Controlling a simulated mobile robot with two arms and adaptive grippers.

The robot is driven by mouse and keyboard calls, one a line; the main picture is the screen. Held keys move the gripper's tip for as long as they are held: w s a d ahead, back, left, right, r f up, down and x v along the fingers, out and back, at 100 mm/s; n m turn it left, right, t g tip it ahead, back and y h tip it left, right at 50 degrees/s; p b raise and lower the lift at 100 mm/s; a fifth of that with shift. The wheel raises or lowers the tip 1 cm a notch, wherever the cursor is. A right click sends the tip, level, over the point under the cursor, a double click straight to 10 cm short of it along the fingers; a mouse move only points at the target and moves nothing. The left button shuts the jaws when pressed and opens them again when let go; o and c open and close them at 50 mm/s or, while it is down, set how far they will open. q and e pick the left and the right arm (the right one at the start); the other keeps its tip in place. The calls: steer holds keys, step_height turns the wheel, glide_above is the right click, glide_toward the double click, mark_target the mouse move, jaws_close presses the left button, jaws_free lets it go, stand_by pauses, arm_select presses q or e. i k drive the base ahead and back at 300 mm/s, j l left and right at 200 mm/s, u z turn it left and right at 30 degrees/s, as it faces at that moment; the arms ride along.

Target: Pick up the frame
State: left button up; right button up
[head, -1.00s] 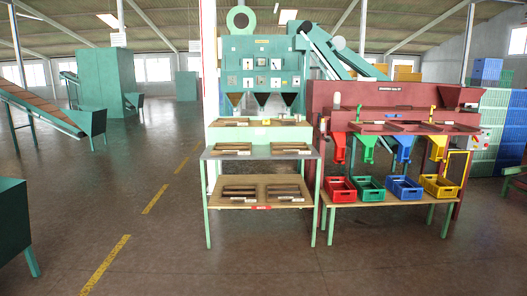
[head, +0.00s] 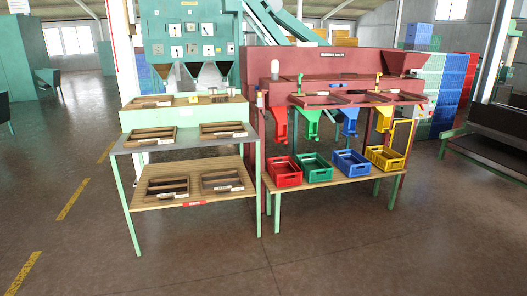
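Several brown rectangular frames lie on the tiered stand at the centre left of the head view. Two are on the grey middle shelf: a left frame (head: 151,136) and a right frame (head: 223,129). Two more are on the lower wooden shelf: a left frame (head: 168,187) and a right frame (head: 222,180). Smaller ones lie on the top tier (head: 150,102). Most carry a small white label at the front edge. I cannot tell which one the task means. Neither of my grippers is in view.
The tiered stand (head: 190,147) has green legs. To its right, a wooden bench (head: 325,182) holds a red crate (head: 284,172), a green crate (head: 314,168), a blue crate (head: 351,164) and a yellow crate (head: 385,158) below the maroon sorter (head: 345,62). The floor in front is clear.

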mark_target(234, 130)
steer(key=i, duration=2.8)
steer(key=i+u, duration=0.15)
steer(key=i, duration=0.55)
steer(key=i+l, duration=0.2)
steer(key=i, duration=0.45)
steer(key=i+u, duration=0.3)
steer(key=k, duration=0.05)
